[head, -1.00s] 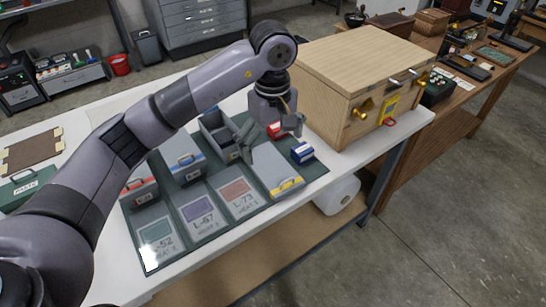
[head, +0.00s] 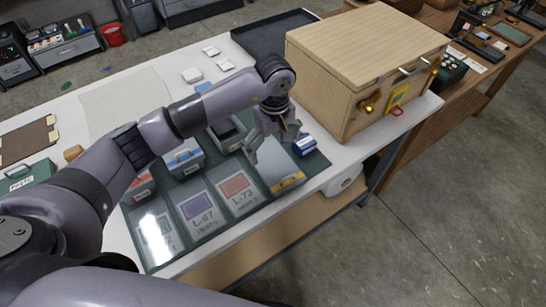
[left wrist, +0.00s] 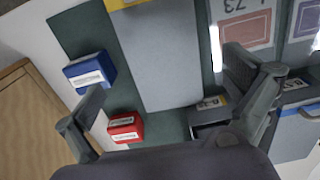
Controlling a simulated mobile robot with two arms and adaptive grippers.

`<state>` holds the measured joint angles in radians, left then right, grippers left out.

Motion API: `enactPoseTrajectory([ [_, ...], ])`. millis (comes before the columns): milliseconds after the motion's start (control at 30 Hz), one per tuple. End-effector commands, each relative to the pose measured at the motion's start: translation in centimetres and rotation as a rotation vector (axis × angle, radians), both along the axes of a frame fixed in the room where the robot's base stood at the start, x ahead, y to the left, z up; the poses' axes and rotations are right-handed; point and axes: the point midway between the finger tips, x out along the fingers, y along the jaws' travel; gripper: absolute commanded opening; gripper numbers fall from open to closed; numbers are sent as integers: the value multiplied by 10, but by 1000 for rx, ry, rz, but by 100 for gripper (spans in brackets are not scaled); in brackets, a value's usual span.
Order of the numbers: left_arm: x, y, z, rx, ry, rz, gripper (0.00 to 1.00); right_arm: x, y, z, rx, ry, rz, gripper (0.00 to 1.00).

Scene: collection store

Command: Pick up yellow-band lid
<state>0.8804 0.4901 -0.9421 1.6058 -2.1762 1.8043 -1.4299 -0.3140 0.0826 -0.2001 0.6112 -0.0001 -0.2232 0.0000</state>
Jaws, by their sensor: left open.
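The yellow-band lid (head: 283,166) is a flat grey panel with a yellow band at its near end, lying on the dark green mat. In the left wrist view the lid (left wrist: 165,60) fills the middle, its yellow band at the top edge. My left gripper (head: 272,145) is open and empty above the far part of the lid. In the left wrist view its fingers (left wrist: 152,90) spread on either side of the lid; contact cannot be told. My right gripper is not in view.
A blue box (head: 304,146) and a red box (left wrist: 125,127) stand beside the lid. An open grey box (head: 228,135) with a yellow label is on the other side. A wooden chest (head: 365,70) stands close on the right. Blue-band (head: 185,160) and red-band boxes stand left.

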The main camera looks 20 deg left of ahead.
Motion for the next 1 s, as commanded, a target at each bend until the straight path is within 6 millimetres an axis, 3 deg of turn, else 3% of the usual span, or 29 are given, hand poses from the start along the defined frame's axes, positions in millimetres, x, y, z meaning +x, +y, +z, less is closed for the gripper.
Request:
enactPoseTrajectory([
  [300, -2, 0, -23, -1, 3, 1, 100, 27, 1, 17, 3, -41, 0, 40],
  [467, -4, 1, -45, -1, 5, 1, 100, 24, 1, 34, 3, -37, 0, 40],
  [600, -2, 1, -63, 1, 2, 0, 100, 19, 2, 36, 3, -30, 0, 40],
  [867, -2, 2, -68, 0, -1, -1, 100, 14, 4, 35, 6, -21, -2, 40],
  [1000, -1, 2, -67, 0, -1, -1, 92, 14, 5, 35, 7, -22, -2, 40],
])
